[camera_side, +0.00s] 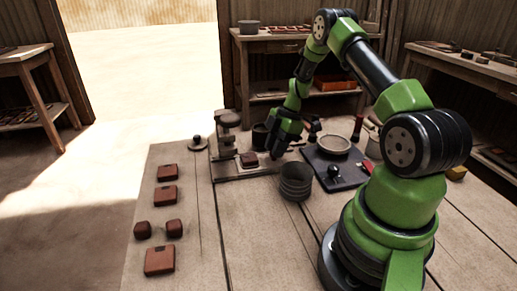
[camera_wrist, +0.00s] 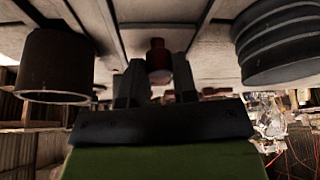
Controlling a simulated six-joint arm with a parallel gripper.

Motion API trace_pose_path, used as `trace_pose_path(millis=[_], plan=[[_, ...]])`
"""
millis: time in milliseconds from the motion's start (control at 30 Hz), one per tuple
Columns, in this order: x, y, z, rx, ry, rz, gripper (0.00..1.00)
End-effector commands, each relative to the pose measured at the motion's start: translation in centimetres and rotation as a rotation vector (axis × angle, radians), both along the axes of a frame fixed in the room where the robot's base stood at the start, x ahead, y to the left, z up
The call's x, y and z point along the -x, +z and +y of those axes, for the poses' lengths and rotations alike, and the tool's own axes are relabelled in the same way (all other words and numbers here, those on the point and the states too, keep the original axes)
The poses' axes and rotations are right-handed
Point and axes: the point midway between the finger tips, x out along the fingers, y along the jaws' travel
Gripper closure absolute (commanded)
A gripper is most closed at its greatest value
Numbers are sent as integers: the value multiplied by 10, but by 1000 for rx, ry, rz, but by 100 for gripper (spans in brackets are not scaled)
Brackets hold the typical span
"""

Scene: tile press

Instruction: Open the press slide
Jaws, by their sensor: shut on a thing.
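The press (camera_side: 228,146) stands at the middle of the bench, with a flat base that runs right toward my gripper. A red-brown tile (camera_side: 249,159) sits on this base, just right of the press column. My gripper (camera_side: 276,156) is low at the right part of the base, pointing down. In the wrist view, a red-brown knob (camera_wrist: 158,58) shows between my two fingers (camera_wrist: 158,84), which are shut on it. I take it as the slide's knob; its joint to the slide is hidden.
A ridged grey pot (camera_side: 296,182) stands close in front of my gripper, and a dark cup (camera_side: 260,136) close behind. Several red-brown tiles (camera_side: 165,194) lie at the left.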

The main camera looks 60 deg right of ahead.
Motion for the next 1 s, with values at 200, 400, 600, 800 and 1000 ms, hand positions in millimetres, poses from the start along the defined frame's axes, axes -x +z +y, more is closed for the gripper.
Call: trace_pose_path(millis=[200,400,600,800,1000], plan=[[31,0,-32,3,-5,-3,100],[37,0,-37,2,0,-2,100],[36,0,-37,2,1,-2,71],[36,0,-36,2,0,-1,48],[36,2,-37,1,0,-2,48]])
